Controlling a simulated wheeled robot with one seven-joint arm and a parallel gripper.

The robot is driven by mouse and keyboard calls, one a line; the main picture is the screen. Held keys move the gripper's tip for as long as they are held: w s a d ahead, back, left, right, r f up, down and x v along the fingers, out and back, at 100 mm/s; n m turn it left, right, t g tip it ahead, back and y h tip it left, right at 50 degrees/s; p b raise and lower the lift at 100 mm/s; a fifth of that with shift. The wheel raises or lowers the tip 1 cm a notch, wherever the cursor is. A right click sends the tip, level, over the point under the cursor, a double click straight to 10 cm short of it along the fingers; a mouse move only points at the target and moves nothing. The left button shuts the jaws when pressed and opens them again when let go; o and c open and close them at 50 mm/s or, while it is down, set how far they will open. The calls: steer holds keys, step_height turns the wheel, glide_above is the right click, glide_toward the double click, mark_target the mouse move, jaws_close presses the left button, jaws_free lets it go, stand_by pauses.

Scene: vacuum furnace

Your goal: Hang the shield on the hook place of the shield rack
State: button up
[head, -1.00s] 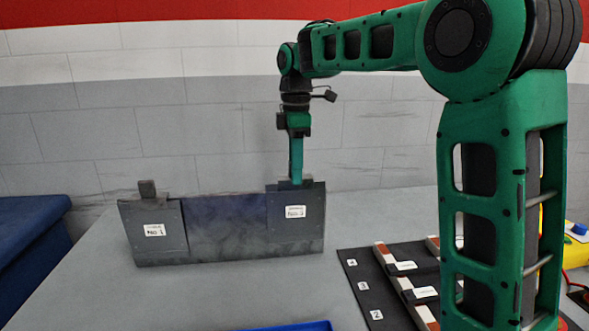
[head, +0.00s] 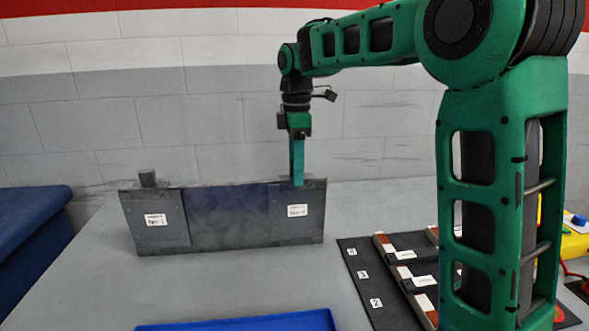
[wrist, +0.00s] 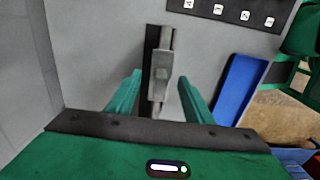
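A dark grey panel, seemingly the shield rack (head: 230,218), stands upright on the table. A grey plate with a white label, seemingly a shield (head: 297,226), is at its right end; a similar plate (head: 157,230) with a tab on top is at its left end. I cannot tell whether the right plate hangs on a hook. My gripper (head: 297,184) points down at the right plate's top edge. In the wrist view my gripper (wrist: 160,77) is open, its fingers on either side of a grey metal piece (wrist: 157,75), with visible gaps. The fingers hide the right plate's top tab in the head view.
A black mat (head: 362,287) with numbered labels and striped bars lies at the right. A blue tray (head: 240,322) is at the front edge; it also shows in the wrist view (wrist: 236,90). A blue bin (head: 30,225) is at the left. The table before the panel is clear.

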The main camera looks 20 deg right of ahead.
step_height(320, 180, up, 11)
steer(key=shift+w+f, duration=0.15)
steer(key=s+d+f+m, duration=0.5)
steer(key=s+f+m, duration=0.2)
steer(key=s, duration=0.5)
steer(key=s+d+f+m, duration=0.6)
steer(key=s+f, duration=0.3)
steer(key=s, duration=0.2)
steer(key=s+d+f+m, duration=0.6)
steer(key=s+m, duration=0.3)
steer(key=s, duration=0.3)
steer(key=shift+s+d+f, duration=0.1)
steer(key=shift+s+f, duration=0.1)
steer(key=shift+f, duration=0.25)
steer(key=shift+s+f, duration=0.15)
steer(key=shift+f, duration=0.3)
steer(key=shift+w+f, duration=0.3)
steer(key=shift+w, duration=0.5)
steer(key=shift+s+r, duration=0.1)
steer(key=shift+s, duration=0.05)
